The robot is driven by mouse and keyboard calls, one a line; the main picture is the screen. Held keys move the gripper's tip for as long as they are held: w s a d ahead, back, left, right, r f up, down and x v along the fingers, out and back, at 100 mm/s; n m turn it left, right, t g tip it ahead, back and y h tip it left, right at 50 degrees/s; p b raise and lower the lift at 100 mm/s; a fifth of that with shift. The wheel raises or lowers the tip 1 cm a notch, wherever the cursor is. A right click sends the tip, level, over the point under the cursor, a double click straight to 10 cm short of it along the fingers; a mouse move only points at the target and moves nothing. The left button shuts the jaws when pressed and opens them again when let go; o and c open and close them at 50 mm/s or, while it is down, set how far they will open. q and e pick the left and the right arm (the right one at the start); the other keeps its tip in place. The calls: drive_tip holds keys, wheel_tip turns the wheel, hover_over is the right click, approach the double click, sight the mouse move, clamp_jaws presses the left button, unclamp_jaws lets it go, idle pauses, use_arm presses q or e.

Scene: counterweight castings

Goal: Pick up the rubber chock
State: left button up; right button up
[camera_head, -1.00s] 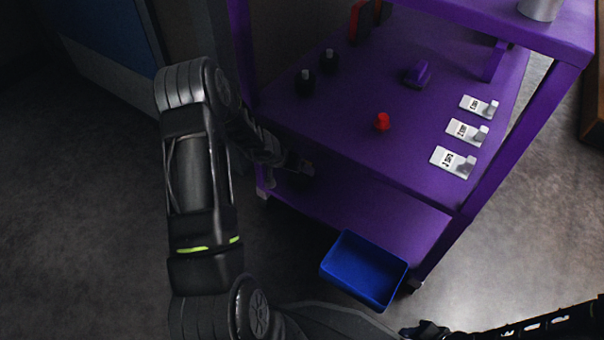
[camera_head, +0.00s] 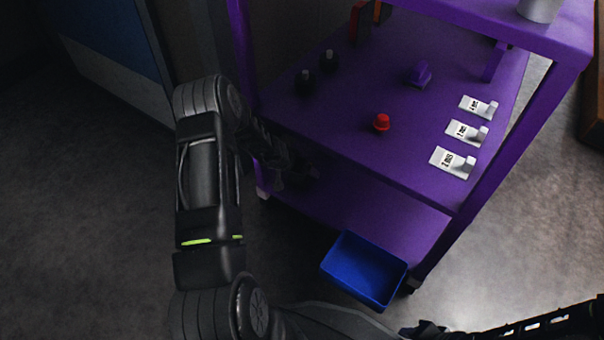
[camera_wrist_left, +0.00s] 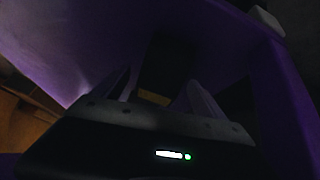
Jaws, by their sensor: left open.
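A dark block with a yellow stripe, which looks like the rubber chock (camera_wrist_left: 168,65), shows in the left wrist view ahead of and between my left gripper's fingers. My left gripper (camera_wrist_left: 160,97) is open, with a finger on each side of the view of the block. I cannot tell whether the fingers touch it. In the head view my left gripper (camera_head: 292,172) is a dark shape at the cart's near left side, by the lower shelf. The chock cannot be made out there. A dark part of my right arm (camera_head: 428,329) shows at the bottom edge; its jaws cannot be made out.
The purple cart's upper deck (camera_head: 340,125) holds a red knob (camera_head: 381,122), a purple block (camera_head: 419,74), two dark bottles (camera_head: 305,81) and several white labelled plates (camera_head: 453,162). The lower shelf (camera_head: 385,222) is bare toward the right. A blue bin (camera_head: 364,269) is in front.

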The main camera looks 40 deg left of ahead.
use_arm(q)
drive_tip(key=shift+c, duration=0.3)
drive_tip(key=c, duration=1.7)
